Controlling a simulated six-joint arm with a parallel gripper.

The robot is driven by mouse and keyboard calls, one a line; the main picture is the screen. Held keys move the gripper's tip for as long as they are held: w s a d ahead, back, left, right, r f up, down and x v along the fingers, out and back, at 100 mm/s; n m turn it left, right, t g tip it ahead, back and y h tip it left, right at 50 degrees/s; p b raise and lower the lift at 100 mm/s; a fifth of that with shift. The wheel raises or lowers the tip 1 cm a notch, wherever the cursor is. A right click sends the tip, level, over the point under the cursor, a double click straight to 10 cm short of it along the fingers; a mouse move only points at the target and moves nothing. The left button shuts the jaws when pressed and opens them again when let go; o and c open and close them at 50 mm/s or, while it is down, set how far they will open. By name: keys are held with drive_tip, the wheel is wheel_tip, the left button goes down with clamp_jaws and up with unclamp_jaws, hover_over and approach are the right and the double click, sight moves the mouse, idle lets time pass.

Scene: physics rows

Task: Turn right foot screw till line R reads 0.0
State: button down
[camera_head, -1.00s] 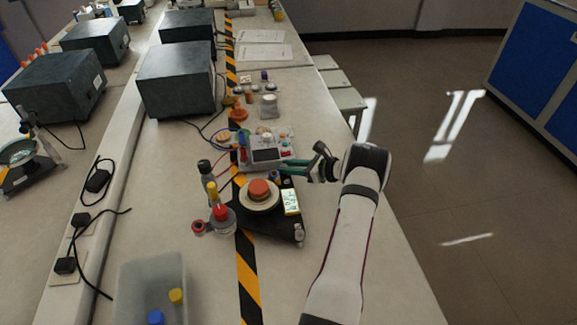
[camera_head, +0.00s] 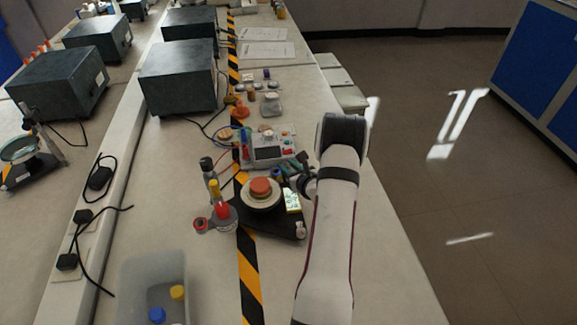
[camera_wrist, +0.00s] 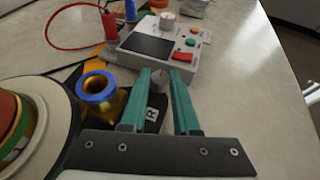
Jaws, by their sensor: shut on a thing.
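The dark-based instrument with a cream disc and orange-red top (camera_head: 261,187) stands on the bench; its disc edge is at the left of the wrist view. My gripper (camera_wrist: 167,76) has its teal fingers shut on a small grey knob, the right foot screw (camera_wrist: 160,79), between the fingertips. In the head view my gripper (camera_head: 287,168) is at the far right of the instrument, partly hidden by my wrist. A small lit display (camera_head: 292,200) sits on its near right; its text is too small to read.
A grey box with a dark screen and red switch (camera_wrist: 152,45) stands just beyond the fingertips. A brass post with a blue ring (camera_wrist: 98,92) is close on the left. Coloured bottles (camera_head: 220,208) stand left of the instrument. The bench to the right is clear.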

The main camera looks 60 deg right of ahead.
idle(0.4)
drive_tip(key=c, duration=0.6)
unclamp_jaws()
drive_tip(key=shift+c, duration=0.2)
